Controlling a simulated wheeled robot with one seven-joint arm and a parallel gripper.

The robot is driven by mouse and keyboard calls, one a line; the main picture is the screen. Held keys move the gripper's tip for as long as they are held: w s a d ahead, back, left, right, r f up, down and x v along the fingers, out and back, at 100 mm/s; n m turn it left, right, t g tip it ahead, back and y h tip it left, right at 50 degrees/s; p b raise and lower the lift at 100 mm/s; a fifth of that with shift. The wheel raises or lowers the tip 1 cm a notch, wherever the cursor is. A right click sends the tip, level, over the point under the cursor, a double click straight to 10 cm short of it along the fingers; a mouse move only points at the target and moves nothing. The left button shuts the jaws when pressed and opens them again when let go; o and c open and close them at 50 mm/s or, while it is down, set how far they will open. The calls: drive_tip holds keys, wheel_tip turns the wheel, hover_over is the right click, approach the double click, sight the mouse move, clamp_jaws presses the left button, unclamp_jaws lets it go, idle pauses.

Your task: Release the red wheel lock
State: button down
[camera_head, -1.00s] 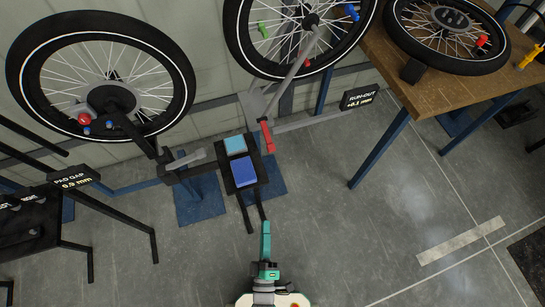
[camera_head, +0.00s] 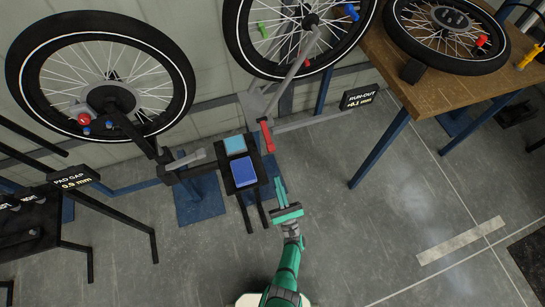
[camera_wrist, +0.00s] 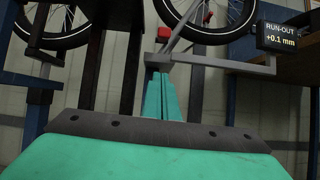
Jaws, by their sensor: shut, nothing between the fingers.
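The red-ended lever (camera_head: 267,137), likely the red wheel lock, sits below the middle wheel (camera_head: 294,30), its red end pointing down toward the floor. In the wrist view a red block (camera_wrist: 163,34) shows just above my fingertips, near a grey bar; it looks like the lever's end. My gripper (camera_head: 281,190) is shut and empty, below and slightly right of the lever, apart from it. The closed teal fingers (camera_wrist: 161,97) point forward in the wrist view.
A small black shelf with a light blue block (camera_head: 235,144) and a dark blue block (camera_head: 244,171) stands left of my gripper. A run-out display (camera_head: 360,98) is to the right, beside a wooden bench (camera_head: 420,85).

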drive_tip(key=shift+w, duration=0.1)
idle(0.3)
drive_tip(key=w+a+r, duration=0.2)
drive_tip(key=w+r, duration=0.4)
drive_tip(key=r, duration=0.3)
drive_tip(key=shift+w+a, duration=0.15)
drive_tip(key=shift+w, duration=0.2)
drive_tip(key=shift+r, duration=0.1)
idle(0.3)
